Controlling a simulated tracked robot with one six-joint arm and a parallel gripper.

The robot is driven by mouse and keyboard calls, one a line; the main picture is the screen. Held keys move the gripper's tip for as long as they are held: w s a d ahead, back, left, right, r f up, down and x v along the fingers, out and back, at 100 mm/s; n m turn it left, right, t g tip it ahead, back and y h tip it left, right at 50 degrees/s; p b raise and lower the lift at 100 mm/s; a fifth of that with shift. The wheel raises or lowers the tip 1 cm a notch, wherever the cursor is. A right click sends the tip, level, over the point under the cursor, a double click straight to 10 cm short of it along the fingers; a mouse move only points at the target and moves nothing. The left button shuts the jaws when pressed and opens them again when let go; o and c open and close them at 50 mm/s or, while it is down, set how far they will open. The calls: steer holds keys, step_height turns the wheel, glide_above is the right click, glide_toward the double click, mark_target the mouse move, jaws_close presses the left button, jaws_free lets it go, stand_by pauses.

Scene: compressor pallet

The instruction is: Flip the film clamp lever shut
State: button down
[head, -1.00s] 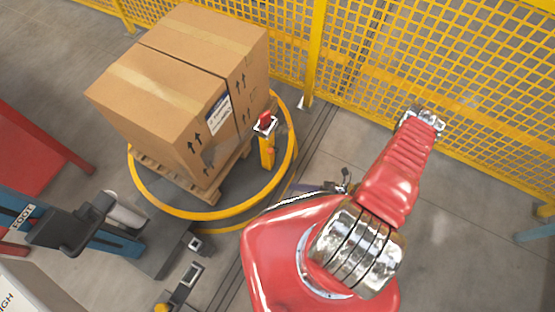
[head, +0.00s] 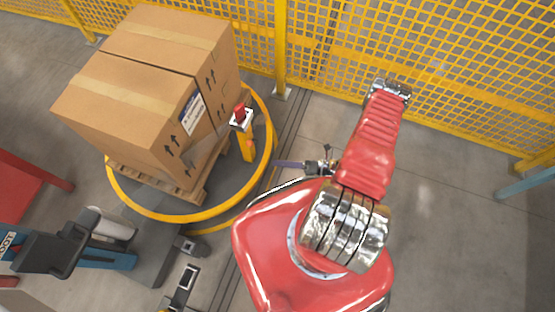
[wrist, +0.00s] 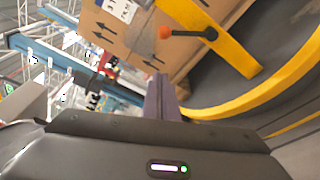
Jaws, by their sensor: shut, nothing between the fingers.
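The film clamp stands on a yellow post (head: 247,146) at the turntable's edge, with a red lever piece (head: 239,111) at its top. In the wrist view the lever (wrist: 190,33) is a dark arm with an orange-red ball knob (wrist: 165,32), beside the yellow post (wrist: 235,55). My gripper (head: 280,164) is to the right of the post in the head view, pointing left, apart from the lever. In the wrist view its narrow purple-grey fingers (wrist: 160,90) are together and empty, below the knob in the picture. The clamp's lower parts are too small to make out.
Cardboard boxes (head: 150,85) stand on a wooden pallet (head: 190,190) inside the yellow turntable ring (head: 180,215). A yellow mesh fence (head: 440,60) runs behind. A blue and black machine (head: 60,245) stands at lower left.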

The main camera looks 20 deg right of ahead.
steer(key=w+a, duration=0.6)
steer(key=w, duration=0.2)
steer(key=shift+w+a+r, duration=0.2)
steer(key=shift+r, duration=0.15)
stand_by(0.4)
